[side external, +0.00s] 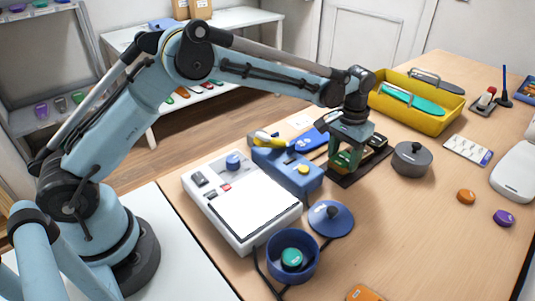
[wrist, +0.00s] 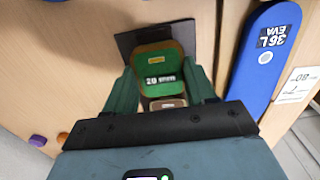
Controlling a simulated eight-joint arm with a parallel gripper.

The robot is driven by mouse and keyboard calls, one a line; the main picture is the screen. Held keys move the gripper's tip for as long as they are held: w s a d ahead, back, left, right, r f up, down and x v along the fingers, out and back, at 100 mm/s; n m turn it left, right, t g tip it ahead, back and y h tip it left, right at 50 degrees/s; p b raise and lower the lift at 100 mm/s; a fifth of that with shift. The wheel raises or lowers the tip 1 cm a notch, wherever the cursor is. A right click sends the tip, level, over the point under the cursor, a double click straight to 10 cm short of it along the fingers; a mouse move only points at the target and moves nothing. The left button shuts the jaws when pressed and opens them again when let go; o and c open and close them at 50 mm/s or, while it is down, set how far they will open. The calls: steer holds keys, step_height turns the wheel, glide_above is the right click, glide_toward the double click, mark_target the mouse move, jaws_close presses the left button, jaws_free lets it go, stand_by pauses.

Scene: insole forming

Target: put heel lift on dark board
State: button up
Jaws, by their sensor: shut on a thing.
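A green heel lift (wrist: 158,62) with a "20" label sits between the fingers of my gripper (wrist: 160,78) in the wrist view, and my gripper is shut on it. The dark board (wrist: 128,42) shows behind and around the heel lift. In the side view my gripper (side external: 346,160) is low over the dark board (side external: 343,181), and its fingers largely hide the heel lift. I cannot tell whether the lift touches the board. A brown piece (wrist: 167,103) shows just below the lift in the wrist view.
A blue insole (wrist: 265,55) lies beside the board. A blue machine (side external: 290,172) is close at left, and a grey lidded pot (side external: 411,162) at right. A yellow tray (side external: 405,115) with insoles stands behind. The table's right front is mostly clear, with orange (side external: 466,197) and purple (side external: 503,218) discs.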

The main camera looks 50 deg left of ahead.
mark_target(343, 159)
steer(key=shift+f, duration=0.35)
steer(key=o, duration=1)
steer(key=shift+f, duration=0.1)
step_height(343, 159, up, 12)
steer(key=s+a+r+t, duration=0.2)
steer(key=s+a+r, duration=0.2)
steer(key=s+r, duration=0.15)
steer(key=s+a+f+t, duration=0.2)
steer(key=s+a, duration=0.1)
steer(key=s, duration=0.5)
steer(key=s+a+f+t, duration=0.3)
steer(key=s, duration=0.6)
steer(key=shift+s+a+f, duration=0.15)
steer(key=shift+s+a, duration=0.15)
steer(key=shift+a, duration=0.05)
